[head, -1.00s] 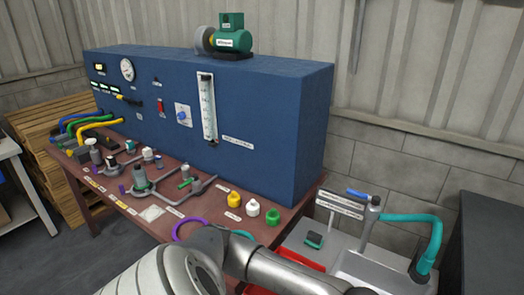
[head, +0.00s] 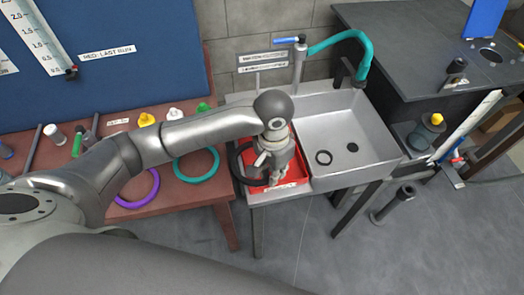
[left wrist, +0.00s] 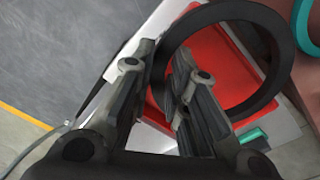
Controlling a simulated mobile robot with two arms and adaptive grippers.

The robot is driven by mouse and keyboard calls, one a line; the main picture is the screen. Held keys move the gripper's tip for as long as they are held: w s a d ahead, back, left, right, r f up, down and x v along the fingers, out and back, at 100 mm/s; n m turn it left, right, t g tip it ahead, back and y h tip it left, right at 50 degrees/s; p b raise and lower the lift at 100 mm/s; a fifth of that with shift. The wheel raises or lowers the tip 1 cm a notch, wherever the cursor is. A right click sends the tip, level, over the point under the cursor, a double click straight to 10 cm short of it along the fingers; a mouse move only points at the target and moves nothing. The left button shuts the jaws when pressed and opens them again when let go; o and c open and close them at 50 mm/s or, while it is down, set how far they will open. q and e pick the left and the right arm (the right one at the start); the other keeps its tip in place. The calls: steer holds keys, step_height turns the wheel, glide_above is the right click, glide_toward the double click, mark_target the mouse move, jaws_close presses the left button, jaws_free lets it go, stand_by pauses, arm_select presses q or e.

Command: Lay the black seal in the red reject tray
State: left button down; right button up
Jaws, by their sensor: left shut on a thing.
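The black seal (head: 236,160) is a large black ring, held by my left gripper (head: 270,178) over the red reject tray (head: 296,163). In the left wrist view the two fingers of my left gripper (left wrist: 163,75) close on one side of the seal (left wrist: 279,62). The red tray (left wrist: 205,52) shows through the ring and beneath it. The gap between seal and tray is hard to judge. The gripper and wrist hide part of the tray and the seal's right side in the head view. My right gripper is not in view.
On the brown bench (head: 215,60) at left are a teal ring (head: 214,160), a purple ring (head: 150,192) and several caps.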

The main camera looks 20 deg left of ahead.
arm_select(q)
steer(key=w+d+r+m+b, duration=0.1)
steer(key=w+d+r+m, duration=0.25)
steer(key=d, duration=0.25)
steer(key=w+d+r+m+b, duration=0.2)
steer(key=w+d+r+m, duration=0.1)
steer(key=d+m, duration=0.25)
steer(key=shift+n, duration=0.3)
steer(key=s+a+f+p, duration=0.1)
steer(key=a+f, duration=0.1)
steer(key=a, duration=0.2)
steer(key=a+f+p, duration=0.1)
steer(key=a+f, duration=0.2)
steer(key=s+a+f, duration=0.1)
steer(key=a+f, duration=0.2)
steer(key=a, duration=0.1)
steer(key=shift+s+a+f+p, duration=0.1)
steer(key=shift+s+a+p, duration=0.2)
steer(key=shift+s+p, duration=0.1)
steer(key=shift+a+f, duration=0.3)
steer(key=shift+f, duration=0.15)
steer(key=f, duration=0.2)
steer(key=f+p, duration=0.1)
steer(key=shift+a+f, duration=0.3)
steer(key=shift+f, duration=0.05)
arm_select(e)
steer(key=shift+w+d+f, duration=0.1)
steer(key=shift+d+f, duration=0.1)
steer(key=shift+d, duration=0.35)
